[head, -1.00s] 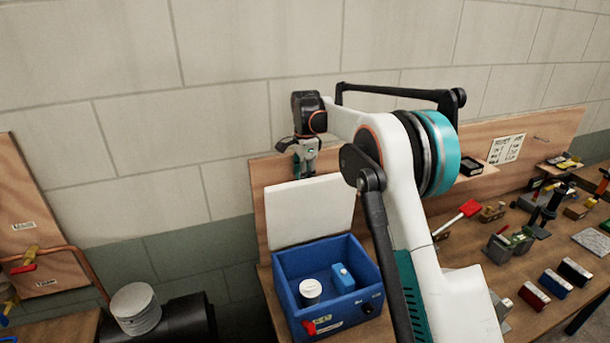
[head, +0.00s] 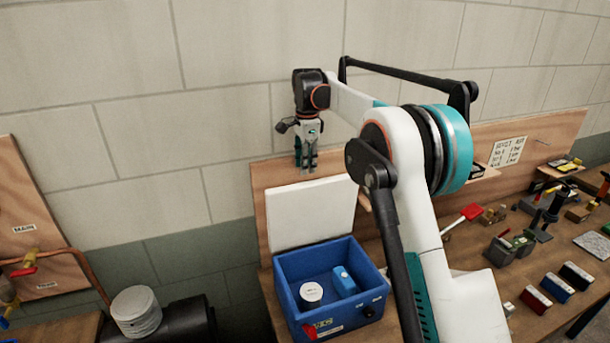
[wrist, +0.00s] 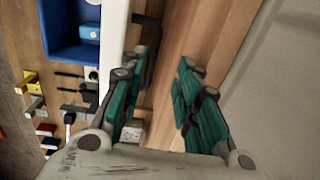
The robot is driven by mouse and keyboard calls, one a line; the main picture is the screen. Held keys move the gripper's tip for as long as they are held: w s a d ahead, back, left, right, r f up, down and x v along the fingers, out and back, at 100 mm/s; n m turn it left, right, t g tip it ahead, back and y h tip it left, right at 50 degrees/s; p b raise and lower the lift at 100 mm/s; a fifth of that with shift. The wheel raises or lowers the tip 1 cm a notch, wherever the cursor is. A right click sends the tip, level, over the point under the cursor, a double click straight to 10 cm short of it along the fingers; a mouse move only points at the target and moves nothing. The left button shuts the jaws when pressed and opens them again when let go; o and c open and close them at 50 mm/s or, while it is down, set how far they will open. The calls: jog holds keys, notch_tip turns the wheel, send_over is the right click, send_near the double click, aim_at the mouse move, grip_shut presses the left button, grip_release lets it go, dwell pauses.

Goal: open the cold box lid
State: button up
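The blue cold box (head: 308,325) stands on the bench, and its interior shows. Its white lid (head: 311,212) stands upright at the back edge, swung open. A white-topped cup (head: 311,293) and a blue carton (head: 343,281) are inside the box. My gripper (head: 306,166) is above the lid, in front of the wooden backboard. In the wrist view my gripper (wrist: 160,95) has its fingers apart with nothing between them. The lid's edge (wrist: 115,40) runs along the left of the fingers, with a dark handle (wrist: 150,45) beside it.
The wooden backboard (head: 262,190) rises behind the box. Tools and small coloured blocks (head: 555,283) cover the bench to the right. A dark cylinder (head: 187,325) and copper pipe (head: 85,270) are at left.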

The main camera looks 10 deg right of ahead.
jog(key=r, duration=0.5)
jog(key=shift+s+r, duration=0.2)
jog(key=shift+r, duration=0.1)
